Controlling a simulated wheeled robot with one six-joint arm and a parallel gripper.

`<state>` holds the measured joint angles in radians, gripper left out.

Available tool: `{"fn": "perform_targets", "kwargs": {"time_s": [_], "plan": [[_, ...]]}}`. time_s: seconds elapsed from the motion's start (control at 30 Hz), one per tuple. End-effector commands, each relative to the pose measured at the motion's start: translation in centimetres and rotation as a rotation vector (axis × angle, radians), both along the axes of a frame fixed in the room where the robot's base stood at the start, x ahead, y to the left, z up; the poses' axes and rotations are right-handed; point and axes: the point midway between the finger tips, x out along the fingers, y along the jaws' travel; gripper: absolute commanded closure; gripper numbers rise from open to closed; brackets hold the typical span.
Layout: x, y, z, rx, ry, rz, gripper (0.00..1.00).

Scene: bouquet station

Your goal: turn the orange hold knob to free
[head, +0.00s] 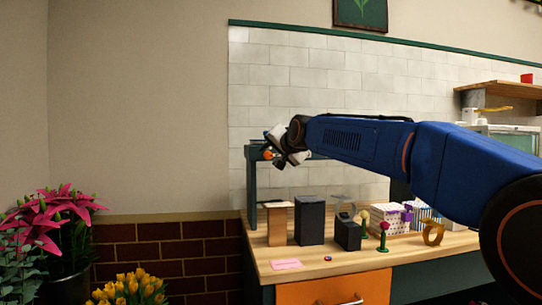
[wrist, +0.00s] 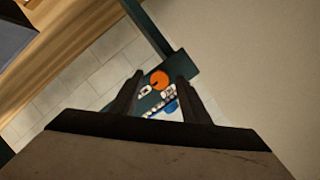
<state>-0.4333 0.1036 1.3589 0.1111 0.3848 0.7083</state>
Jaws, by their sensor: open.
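The orange hold knob (wrist: 159,79) shows in the wrist view as a round orange disc with a dark line from its centre, on a dark green panel (wrist: 178,68). White marks and a blue-and-white patch lie beside it on the panel. In the head view the knob (head: 268,155) is a small orange spot at the left end of the dark frame over the bench. My gripper (wrist: 157,82) is open, with its two dark fingers pointing at the panel on either side of the knob's area. I cannot tell whether they touch it. In the head view my gripper (head: 277,148) is beside the knob.
A wooden bench (head: 345,256) stands below, holding dark boxes (head: 310,221), small flowers, a wooden ring (head: 433,233) and a pink card (head: 286,264). Pink lilies (head: 48,218) and yellow tulips (head: 130,288) stand at the left. The dark green frame post (head: 251,190) rises near the knob.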

Motion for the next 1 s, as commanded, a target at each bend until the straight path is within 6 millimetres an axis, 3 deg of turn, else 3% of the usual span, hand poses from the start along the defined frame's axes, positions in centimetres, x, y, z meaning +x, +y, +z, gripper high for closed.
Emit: {"fn": "perform_targets", "kwargs": {"time_s": [0.03,0.2,0.63,1.0], "plan": [[0.0,-0.01,-0.01,0.0,0.0,0.0,0.58],[-0.01,-0.01,-0.01,0.0,0.0,0.0,0.98],[-0.04,0.09,0.0,-0.066,-0.019,0.0,0.98],[-0.1,0.38,0.0,-0.344,-0.097,0.001,0.98]]}}
